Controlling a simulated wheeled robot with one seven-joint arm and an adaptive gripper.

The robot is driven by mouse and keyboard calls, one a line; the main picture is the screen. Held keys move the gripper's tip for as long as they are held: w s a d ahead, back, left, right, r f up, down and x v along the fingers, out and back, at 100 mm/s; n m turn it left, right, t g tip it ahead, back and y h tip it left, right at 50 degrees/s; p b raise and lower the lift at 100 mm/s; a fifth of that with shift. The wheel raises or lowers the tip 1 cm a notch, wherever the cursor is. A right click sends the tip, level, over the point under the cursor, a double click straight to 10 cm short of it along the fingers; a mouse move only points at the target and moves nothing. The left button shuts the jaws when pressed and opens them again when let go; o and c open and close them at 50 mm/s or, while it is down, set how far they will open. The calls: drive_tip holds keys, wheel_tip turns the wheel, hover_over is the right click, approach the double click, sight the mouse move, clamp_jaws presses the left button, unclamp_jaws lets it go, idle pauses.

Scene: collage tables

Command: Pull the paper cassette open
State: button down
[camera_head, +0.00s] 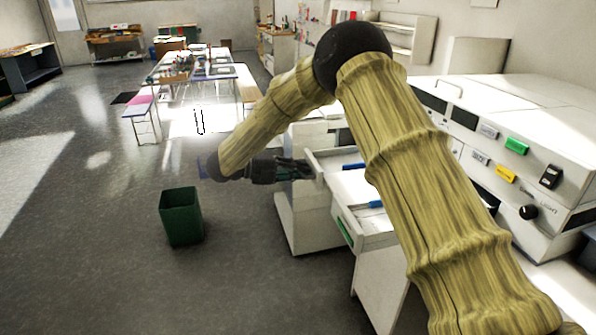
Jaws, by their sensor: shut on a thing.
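The paper cassette (336,211) is a white drawer on the left side of the white machine (540,150). It stands out from the machine, so part of its inside with blue pieces shows. A green mark (345,232) sits on the near part of its front. My gripper (308,170) is at the far part of the cassette's front, coming from the left, and is shut on it. The dark fingers hide the exact spot of the grip. My arm covers the right part of the cassette and where it enters the machine.
A dark green bin (181,217) stands on the floor left of the cassette, below my forearm. The grey floor (110,230) around it is clear. A white cabinet (300,225) stands below the cassette. A long cluttered table (195,68) is farther back.

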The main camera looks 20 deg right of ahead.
drive_tip(key=c, duration=1.8)
unclamp_jaws()
drive_tip(key=shift+a, duration=0.1)
drive_tip(key=v, duration=1.2)
drive_tip(key=shift+f, duration=0.1)
